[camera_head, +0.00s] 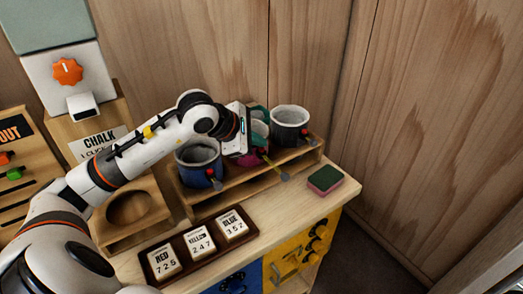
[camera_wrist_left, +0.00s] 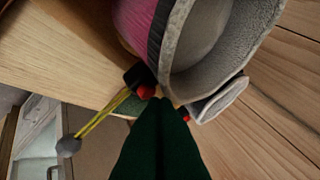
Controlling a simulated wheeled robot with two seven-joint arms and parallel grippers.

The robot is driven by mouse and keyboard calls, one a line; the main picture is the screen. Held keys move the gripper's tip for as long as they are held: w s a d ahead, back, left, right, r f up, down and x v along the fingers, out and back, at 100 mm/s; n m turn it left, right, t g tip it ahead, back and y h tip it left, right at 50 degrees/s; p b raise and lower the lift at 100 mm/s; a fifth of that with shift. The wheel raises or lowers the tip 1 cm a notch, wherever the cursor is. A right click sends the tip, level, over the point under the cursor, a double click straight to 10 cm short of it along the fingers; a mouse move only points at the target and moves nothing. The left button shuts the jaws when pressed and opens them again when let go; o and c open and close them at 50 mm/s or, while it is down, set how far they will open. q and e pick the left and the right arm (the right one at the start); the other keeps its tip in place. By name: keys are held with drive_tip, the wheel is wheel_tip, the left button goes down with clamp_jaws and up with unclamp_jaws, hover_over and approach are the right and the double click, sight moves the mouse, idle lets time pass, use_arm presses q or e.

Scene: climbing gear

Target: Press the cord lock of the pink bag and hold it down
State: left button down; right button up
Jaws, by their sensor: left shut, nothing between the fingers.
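The pink bag (camera_head: 249,159) stands in the wooden rack between the blue bag and the black bag, largely hidden behind my left gripper. In the left wrist view the pink bag (camera_wrist_left: 136,22) shows its grey fleecy rim close up. Its black cord lock (camera_wrist_left: 139,76) has a red part (camera_wrist_left: 146,92) and a yellow cord running to a grey end. My left gripper (camera_wrist_left: 168,100) is shut and empty, its dark green fingertips at the red part, seemingly touching. Whether the lock is pressed in cannot be told. My right gripper is not in view.
The blue bag (camera_head: 199,166) and black bag (camera_head: 290,124) flank the pink one in the rack (camera_head: 238,183). A green and pink sponge (camera_head: 325,180) lies right of it. A dark tray of number cards (camera_head: 151,264) lies in front. A wooden wall stands behind.

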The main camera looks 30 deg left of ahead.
use_arm(q)
drive_tip(key=shift+f+b, duration=0.4)
drive_tip(key=shift+b, duration=0.15)
idle(0.7)
drive_tip(key=shift+r, duration=0.15)
drive_tip(key=shift+r+p, duration=0.35)
drive_tip(key=shift+r, duration=0.35)
drive_tip(key=shift+r, duration=0.1)
wheel_tip(320, 180, up, 5)
drive_tip(key=p, duration=0.3)
idle(0.3)
drive_tip(key=shift+f, duration=0.2)
idle(0.7)
